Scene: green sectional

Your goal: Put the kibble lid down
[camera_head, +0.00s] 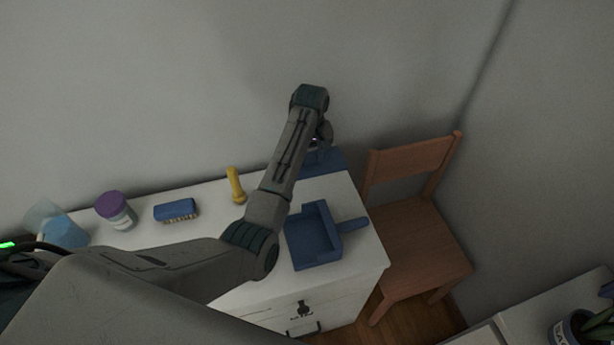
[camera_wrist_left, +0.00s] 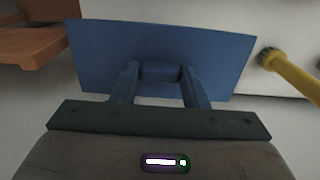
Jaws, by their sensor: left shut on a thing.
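The kibble lid appears to be the flat blue rectangular panel (camera_wrist_left: 210,50) in the left wrist view, with a raised handle (camera_wrist_left: 160,71) in its middle. My left gripper (camera_wrist_left: 158,75) is shut on that handle. In the head view the blue lid (camera_head: 326,164) shows at the back right corner of the white cabinet, partly hidden by my left arm. I cannot tell whether it touches the cabinet top or hangs just above it. My left gripper (camera_head: 320,146) is mostly hidden behind its own wrist there. My right gripper is not in view.
On the white cabinet top (camera_head: 362,250) are a blue dustpan-like tray (camera_head: 318,262), a yellow tool (camera_head: 235,186), a blue brush (camera_head: 176,209), a purple-lidded jar (camera_head: 117,211) and a blue-filled container (camera_head: 58,226). A wooden chair (camera_head: 415,240) stands right; the wall is close behind.

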